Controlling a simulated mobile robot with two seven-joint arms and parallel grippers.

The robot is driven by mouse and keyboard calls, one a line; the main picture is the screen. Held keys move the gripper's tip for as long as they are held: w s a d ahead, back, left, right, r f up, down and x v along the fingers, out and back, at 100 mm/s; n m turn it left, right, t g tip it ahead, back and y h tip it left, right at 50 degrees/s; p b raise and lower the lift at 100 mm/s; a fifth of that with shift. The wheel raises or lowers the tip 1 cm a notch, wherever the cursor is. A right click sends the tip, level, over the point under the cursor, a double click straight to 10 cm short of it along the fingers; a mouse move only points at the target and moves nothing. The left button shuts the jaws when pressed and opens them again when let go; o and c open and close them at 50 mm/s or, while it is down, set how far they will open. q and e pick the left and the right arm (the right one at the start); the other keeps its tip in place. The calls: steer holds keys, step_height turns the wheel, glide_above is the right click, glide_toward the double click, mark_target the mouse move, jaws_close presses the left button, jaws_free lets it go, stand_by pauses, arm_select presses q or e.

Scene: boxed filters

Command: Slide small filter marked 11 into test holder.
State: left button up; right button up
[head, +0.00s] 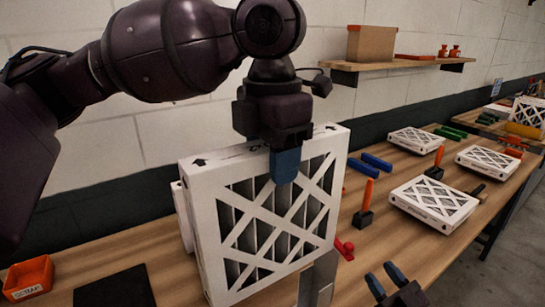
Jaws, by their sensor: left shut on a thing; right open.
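A white framed filter (212,240) with a diagonal lattice front stands upright at the centre of the bench. No number 11 is readable on it. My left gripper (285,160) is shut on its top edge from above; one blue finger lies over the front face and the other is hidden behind. A grey metal plate (318,280) stands at the filter's lower right; I cannot tell whether it belongs to the test holder or whether it touches the filter. My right gripper (388,279) is open and empty at the bottom edge, right of the plate.
Another white panel (181,215) shows behind the filter's left side. An orange bin (28,278) and black mat (115,287) lie at left. Flat filters (435,203), an orange-handled tool (366,204), blue bars (376,161) and a red part (344,249) occupy the right.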

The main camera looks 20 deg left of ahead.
steer(key=w+a+r+n+g, duration=0.2)
steer(key=a+r+n+g, duration=0.35)
steer(key=n+g, duration=0.35)
steer(key=w+a+r+n+g, duration=0.3)
steer(key=a+r+n+g, duration=0.3)
steer(key=g, duration=0.6)
steer(key=s+d+f+n+h, duration=0.15)
steer(key=d+f+h, duration=0.25)
steer(key=f+h, duration=0.8)
steer(key=shift+s+a+r+x, duration=0.1)
steer(key=shift+x, duration=1.55)
steer(key=shift+s+a+r+x, duration=0.1)
steer(key=shift+x, duration=1.5)
steer(key=shift+s+a+r+x, duration=0.1)
steer(key=shift+x, duration=1.55)
steer(key=c, duration=0.7)
steer(key=shift+o, duration=0.2)
steer(key=shift+r+y, duration=0.2)
steer(key=shift+y, duration=0.1)
